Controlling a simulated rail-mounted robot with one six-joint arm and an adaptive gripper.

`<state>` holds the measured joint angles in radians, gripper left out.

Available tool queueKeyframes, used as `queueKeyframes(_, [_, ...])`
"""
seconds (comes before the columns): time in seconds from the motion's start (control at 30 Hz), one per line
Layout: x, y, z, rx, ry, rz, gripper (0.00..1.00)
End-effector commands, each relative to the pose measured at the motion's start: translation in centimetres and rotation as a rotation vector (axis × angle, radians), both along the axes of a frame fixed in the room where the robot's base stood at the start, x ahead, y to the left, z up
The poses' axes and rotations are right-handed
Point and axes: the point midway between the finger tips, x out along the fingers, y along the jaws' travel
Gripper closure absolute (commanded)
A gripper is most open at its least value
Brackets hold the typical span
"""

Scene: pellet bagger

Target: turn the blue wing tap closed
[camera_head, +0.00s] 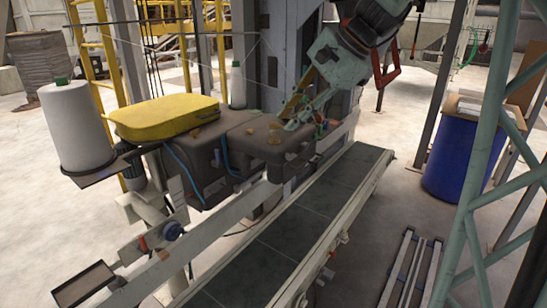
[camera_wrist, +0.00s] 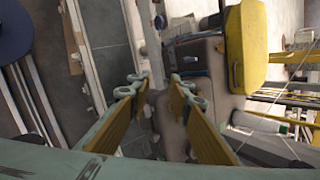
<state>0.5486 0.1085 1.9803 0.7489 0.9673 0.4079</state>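A small dark-blue fitting (camera_head: 172,231) with a red part beside it sits on the pale rail at the lower left of the head view. It may be the blue wing tap, but its wings and angle are too small to tell. My gripper (camera_head: 305,125) is over the far end of the dark bagger housing (camera_head: 270,138), well away from that fitting. In the wrist view, my gripper (camera_wrist: 158,88) has its two fingers apart with nothing between them. A small blue part (camera_wrist: 190,58) shows on the housing beyond the fingertips; I cannot tell whether it is the tap or hose.
A yellow cover (camera_head: 166,116) and a white thread cone (camera_head: 75,125) stand left of the housing. A dark conveyor (camera_head: 300,235) runs along its near side. A blue bin (camera_head: 462,155) and a green frame (camera_head: 480,180) are at right.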

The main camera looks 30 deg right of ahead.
Motion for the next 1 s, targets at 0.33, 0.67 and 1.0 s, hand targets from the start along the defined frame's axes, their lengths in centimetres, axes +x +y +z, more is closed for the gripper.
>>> queueKeyframes(0.33, [5.8,-9.3,0.3,0.156,-0.009,-0.242,0.81])
queueKeyframes(0.67, [9.9,-16.5,-1.1,0.313,-0.016,-0.414,0.81])
queueKeyframes(1.0, [13.6,-21.4,-4.4,0.479,-0.015,-0.525,0.81])
